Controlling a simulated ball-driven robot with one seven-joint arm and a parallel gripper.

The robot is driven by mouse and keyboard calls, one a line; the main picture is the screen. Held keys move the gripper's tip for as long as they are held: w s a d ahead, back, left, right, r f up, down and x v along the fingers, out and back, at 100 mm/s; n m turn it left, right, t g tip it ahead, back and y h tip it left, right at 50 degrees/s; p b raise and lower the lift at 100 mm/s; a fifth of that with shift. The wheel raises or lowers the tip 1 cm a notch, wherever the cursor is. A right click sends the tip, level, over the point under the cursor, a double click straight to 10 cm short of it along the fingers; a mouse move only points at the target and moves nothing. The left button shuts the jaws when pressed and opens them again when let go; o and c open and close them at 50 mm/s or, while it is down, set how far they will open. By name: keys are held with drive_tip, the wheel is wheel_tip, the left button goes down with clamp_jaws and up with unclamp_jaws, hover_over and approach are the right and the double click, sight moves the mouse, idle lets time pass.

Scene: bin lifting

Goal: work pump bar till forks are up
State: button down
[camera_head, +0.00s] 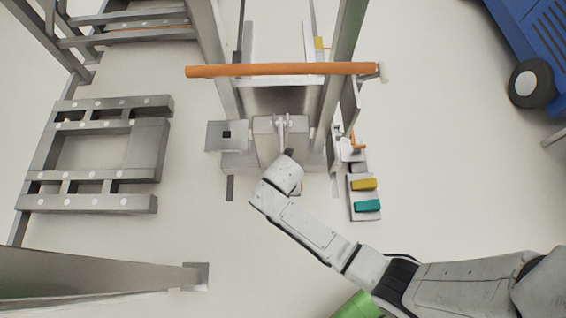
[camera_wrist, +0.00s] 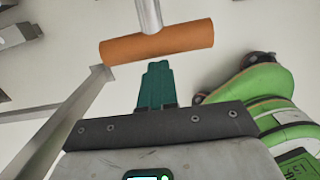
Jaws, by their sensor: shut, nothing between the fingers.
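A long orange bar (camera_head: 280,70) lies crosswise in front of the metal mast (camera_head: 347,45) in the head view. An orange crosspiece (camera_wrist: 157,42) on a grey rod shows in the wrist view; I cannot tell whether it is the same bar. My gripper (camera_wrist: 157,68) has teal fingers, closed together and empty, pointing at the crosspiece just short of its lower edge in the picture. I cannot tell the depth between them. In the head view my arm ends low before the mast, and the fingers are not clear there. The forks cannot be made out for sure.
Slatted grey frames (camera_head: 90,203) lie at the left. A yellow block (camera_head: 364,184) and a teal block (camera_head: 367,206) sit right of the mast base. A blue wheeled machine (camera_head: 530,40) stands at the upper right. A green machine (camera_wrist: 262,95) is beside my gripper.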

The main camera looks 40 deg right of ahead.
wheel_tip(320, 180, up, 11)
drive_tip(key=p, duration=0.1)
drive_tip(key=shift+s+a+f, duration=0.15)
drive_tip(key=shift+s+a, duration=0.2)
drive_tip(key=shift+s, duration=0.05)
idle(1.2)
drive_tip(key=s+d+r+m, duration=0.4)
drive_tip(key=s+m, duration=0.3)
drive_tip(key=m, duration=0.7)
drive_tip(key=s+d+r+m, duration=0.3)
drive_tip(key=s+d+m, duration=0.3)
drive_tip(key=m, duration=0.9)
drive_tip(key=shift+s+r+y, duration=0.3)
drive_tip(key=shift+s+r, duration=0.05)
